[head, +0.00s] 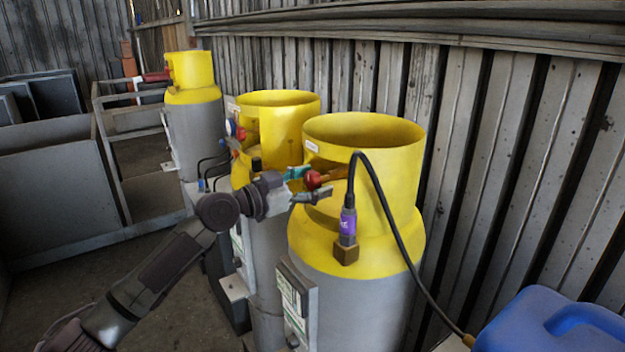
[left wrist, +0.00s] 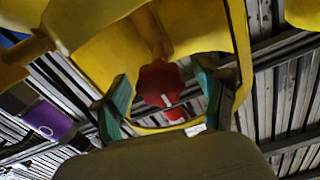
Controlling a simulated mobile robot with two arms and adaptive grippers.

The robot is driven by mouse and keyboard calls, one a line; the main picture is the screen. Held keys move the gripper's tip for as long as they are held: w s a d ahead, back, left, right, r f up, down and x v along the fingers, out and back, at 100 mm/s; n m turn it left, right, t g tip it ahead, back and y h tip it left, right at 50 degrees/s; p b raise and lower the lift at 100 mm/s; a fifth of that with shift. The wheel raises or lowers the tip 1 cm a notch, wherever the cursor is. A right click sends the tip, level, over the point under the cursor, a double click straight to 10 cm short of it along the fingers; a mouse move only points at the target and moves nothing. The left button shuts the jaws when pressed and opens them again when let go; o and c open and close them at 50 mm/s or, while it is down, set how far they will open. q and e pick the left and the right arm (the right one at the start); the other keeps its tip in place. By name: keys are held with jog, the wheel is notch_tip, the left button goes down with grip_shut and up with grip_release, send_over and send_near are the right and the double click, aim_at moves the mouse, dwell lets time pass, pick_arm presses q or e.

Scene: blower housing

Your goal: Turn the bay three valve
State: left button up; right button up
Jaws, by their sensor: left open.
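A red valve handwheel (head: 313,180) sits in the opening of the yellow collar (head: 375,150) on the nearest grey cylinder (head: 345,305). I cannot read which bay this is. My left gripper (head: 309,185) is at this opening, with its open fingers on either side of the red handwheel. In the left wrist view, the red handwheel (left wrist: 160,82) shows between the two teal-padded fingers of the left gripper (left wrist: 162,90). Gaps show between the pads and the wheel, and the jaws hold nothing. My right gripper is in neither view.
A purple fitting (head: 348,222) with a black hose (head: 390,210) stands just right of the gripper. A second yellow-topped cylinder (head: 280,105) and a farther one (head: 193,100) stand behind. A blue container (head: 545,320) is at the lower right. A corrugated wall (head: 500,160) runs behind.

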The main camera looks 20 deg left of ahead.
pick_arm(q)
jog(key=shift+c, duration=0.2)
jog(key=c, duration=1.1)
